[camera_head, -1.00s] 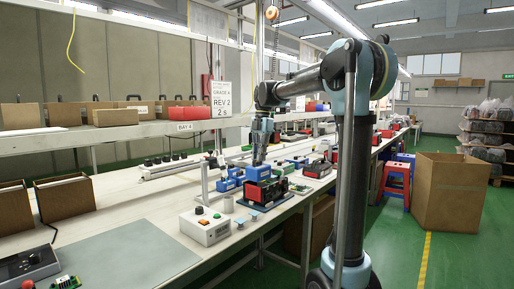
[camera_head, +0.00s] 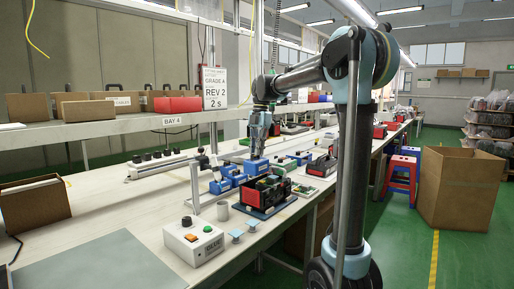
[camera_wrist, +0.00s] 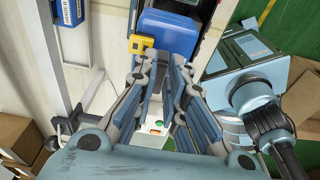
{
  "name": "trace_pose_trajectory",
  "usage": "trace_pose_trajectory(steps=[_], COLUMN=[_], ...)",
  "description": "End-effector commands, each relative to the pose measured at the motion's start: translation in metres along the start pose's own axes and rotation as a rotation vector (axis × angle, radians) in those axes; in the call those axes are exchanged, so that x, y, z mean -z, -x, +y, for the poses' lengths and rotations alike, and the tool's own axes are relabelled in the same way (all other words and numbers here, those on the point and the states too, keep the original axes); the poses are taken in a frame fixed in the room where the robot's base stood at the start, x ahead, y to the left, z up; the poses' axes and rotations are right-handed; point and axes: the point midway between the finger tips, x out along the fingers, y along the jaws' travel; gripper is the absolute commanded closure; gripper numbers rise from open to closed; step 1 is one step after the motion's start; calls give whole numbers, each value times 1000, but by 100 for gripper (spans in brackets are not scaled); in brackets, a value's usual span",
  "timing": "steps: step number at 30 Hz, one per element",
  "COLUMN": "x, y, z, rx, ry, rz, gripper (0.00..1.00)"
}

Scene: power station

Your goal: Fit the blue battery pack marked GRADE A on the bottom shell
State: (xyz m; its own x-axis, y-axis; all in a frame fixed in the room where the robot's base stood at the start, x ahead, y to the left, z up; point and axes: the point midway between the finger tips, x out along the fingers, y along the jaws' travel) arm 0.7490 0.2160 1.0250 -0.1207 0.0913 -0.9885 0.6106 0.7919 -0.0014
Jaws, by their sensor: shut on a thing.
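My gripper (camera_head: 257,151) points down over the bench and is shut on a blue battery pack (camera_head: 255,167). In the wrist view my gripper (camera_wrist: 160,68) has its fingers at the near end of this blue pack (camera_wrist: 169,33), which has a yellow block on its left side. The marking on the held pack cannot be read. The red and black bottom shell (camera_head: 266,195) sits on a dark mat, just below and in front of the held pack, with its open top showing coloured parts. Whether pack and shell touch cannot be told.
Other blue packs (camera_head: 226,184) lie left of the shell; one also shows in the wrist view (camera_wrist: 69,11). A white button box (camera_head: 193,242) stands in front. A sign (camera_head: 214,88) reads GRADE A, REV 2, 2 S. A grey mat (camera_head: 105,262) lies clear at front left.

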Motion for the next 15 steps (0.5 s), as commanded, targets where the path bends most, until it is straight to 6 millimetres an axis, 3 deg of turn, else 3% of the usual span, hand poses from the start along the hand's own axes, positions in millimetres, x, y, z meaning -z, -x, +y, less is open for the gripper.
trace_pose_trajectory(steps=[15], x=[-10], y=[-37], z=[-3], rx=[-1], ry=[-7], rz=[0], gripper=[100])
